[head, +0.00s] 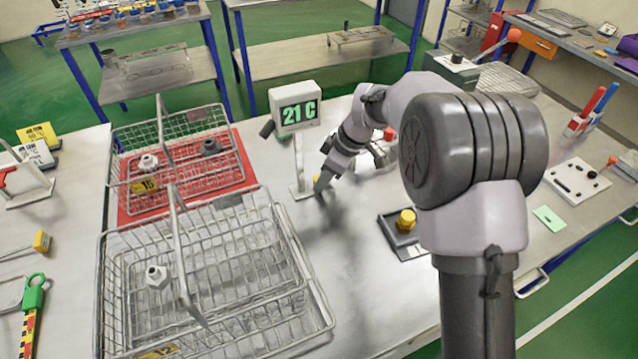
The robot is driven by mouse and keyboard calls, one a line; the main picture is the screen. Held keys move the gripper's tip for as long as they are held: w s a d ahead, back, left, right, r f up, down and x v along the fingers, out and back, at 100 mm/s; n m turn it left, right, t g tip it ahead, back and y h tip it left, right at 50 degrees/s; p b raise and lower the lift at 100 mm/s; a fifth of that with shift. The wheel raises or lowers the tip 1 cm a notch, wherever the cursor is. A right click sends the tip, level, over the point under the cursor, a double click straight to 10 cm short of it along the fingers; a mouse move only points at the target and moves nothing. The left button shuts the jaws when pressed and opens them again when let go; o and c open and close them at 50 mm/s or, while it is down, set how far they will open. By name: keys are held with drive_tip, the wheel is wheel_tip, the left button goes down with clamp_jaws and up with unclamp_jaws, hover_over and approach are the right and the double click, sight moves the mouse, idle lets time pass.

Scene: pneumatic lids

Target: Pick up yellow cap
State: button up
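A yellow cap-like piece (405,219) stands on a small dark tray (392,231) with a pale label, right of the table's middle. A second, much smaller bit of yellow (313,175) shows right at my gripper (319,187). It is mostly hidden, so I cannot tell whether it is a cap or whether it is held. My gripper points down, low over the table near the foot of the display stand. Its fingers are small and dark here, and their opening cannot be made out.
A white display (296,106) reading 21 C stands just behind my gripper. Wire baskets (316,318) with white fittings and a red mat (128,216) fill the left. Bare metal table (350,285) lies in front of my gripper. A plate with holes (578,188) lies at right.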

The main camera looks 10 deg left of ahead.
clamp_jaws()
